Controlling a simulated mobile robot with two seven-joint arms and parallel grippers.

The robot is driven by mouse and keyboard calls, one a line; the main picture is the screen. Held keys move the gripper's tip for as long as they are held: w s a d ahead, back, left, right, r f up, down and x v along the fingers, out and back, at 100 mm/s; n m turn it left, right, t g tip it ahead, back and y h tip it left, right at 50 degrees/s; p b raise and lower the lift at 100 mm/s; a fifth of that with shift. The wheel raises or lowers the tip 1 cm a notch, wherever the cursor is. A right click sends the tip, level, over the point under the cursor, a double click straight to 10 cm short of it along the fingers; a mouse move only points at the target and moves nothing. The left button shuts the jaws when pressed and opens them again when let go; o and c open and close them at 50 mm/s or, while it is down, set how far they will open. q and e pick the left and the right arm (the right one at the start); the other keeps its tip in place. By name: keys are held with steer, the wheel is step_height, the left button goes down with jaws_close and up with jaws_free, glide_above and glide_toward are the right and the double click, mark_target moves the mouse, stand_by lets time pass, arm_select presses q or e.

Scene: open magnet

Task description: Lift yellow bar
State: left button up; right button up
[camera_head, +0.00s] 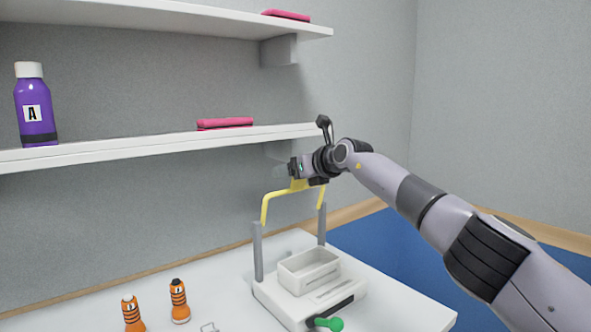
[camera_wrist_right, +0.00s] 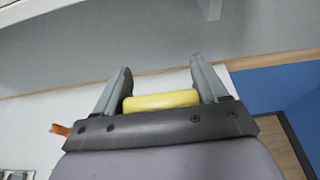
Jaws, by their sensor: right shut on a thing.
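The yellow bar (camera_head: 279,195) is a bent handle on two grey posts of a white device (camera_head: 315,295) on the table. In the head view my right gripper (camera_head: 298,178) is at the top of the bar, and the arm hides part of it. In the right wrist view a yellow piece of the bar (camera_wrist_right: 160,101) lies between the two fingers of my right gripper (camera_wrist_right: 161,85), which is shut on it. My left gripper is in neither view.
A white shelf (camera_head: 150,147) with a purple bottle (camera_head: 36,110) and a pink item (camera_head: 225,123) is just behind and left of my right gripper. Two orange-and-black striped objects (camera_head: 179,300) stand on the white table (camera_head: 400,305). A green-ended lever (camera_head: 328,323) is at the device's front.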

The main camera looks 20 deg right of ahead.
steer(key=shift+a+f, duration=0.15)
steer(key=shift+f, duration=0.45)
steer(key=o, duration=1.2)
steer(key=shift+o, duration=1.2)
steer(key=shift+w, duration=0.2)
steer(key=b+v, duration=0.2)
steer(key=v, duration=0.1)
steer(key=shift+b, duration=0.4)
steer(key=shift+b+v, duration=1)
steer(key=shift+v, duration=1.2)
steer(key=shift+r, duration=0.15)
